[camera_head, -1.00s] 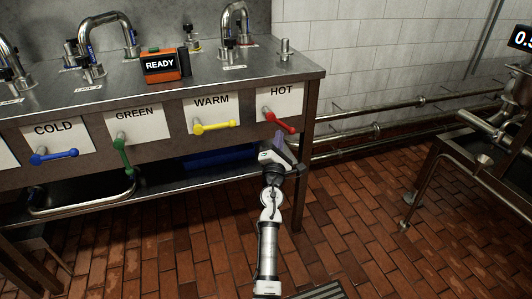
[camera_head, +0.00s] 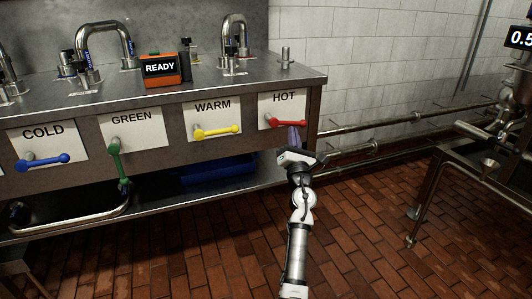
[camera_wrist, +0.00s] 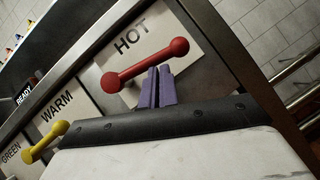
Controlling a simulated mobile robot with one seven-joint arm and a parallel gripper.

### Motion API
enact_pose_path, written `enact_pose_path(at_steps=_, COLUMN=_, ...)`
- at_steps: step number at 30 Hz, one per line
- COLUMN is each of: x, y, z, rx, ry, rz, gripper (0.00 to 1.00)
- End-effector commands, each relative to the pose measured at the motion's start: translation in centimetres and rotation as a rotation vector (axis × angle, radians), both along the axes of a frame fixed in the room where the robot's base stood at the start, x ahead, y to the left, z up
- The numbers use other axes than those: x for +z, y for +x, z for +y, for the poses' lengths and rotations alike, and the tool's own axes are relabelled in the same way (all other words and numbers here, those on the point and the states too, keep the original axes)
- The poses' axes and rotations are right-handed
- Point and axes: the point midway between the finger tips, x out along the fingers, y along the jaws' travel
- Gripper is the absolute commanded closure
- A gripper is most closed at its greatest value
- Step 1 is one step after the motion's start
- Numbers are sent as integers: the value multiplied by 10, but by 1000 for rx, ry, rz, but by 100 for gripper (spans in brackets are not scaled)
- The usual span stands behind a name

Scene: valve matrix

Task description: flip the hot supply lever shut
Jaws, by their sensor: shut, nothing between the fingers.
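The red hot lever (camera_head: 288,123) is on the white HOT panel at the right end of the counter front. It points right from its pivot and lies nearly level. In the wrist view the red lever (camera_wrist: 147,64) runs across the panel below the word HOT. My gripper (camera_head: 293,130) is just below the lever's free half, with its purple fingers pointing up toward it. In the wrist view the fingers (camera_wrist: 158,72) are together and empty, with their tips at the lever's underside. I cannot tell for sure whether they touch it.
A yellow WARM lever (camera_head: 217,131), green GREEN lever (camera_head: 117,160) and blue COLD lever (camera_head: 45,161) are to the left. An orange READY box (camera_head: 160,68) stands on the counter (camera_head: 205,87). Wall pipes (camera_head: 400,122) run right. The brick floor (camera_head: 350,230) is open.

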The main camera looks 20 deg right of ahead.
Motion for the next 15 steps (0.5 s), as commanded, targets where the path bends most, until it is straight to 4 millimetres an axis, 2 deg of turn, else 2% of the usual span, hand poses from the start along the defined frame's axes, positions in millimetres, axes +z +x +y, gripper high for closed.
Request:
enact_pose_path(at_steps=2, x=-3, y=-1, z=-6, rx=-5, ry=-46, rz=-4, gripper=100)
enact_pose_path(at_steps=6, x=6, y=0, z=-7, rx=-3, ry=-99, rz=-4, gripper=100)
enact_pose_path(at_steps=15, x=14, y=0, z=-10, rx=-4, ry=-106, rz=-3, gripper=100)
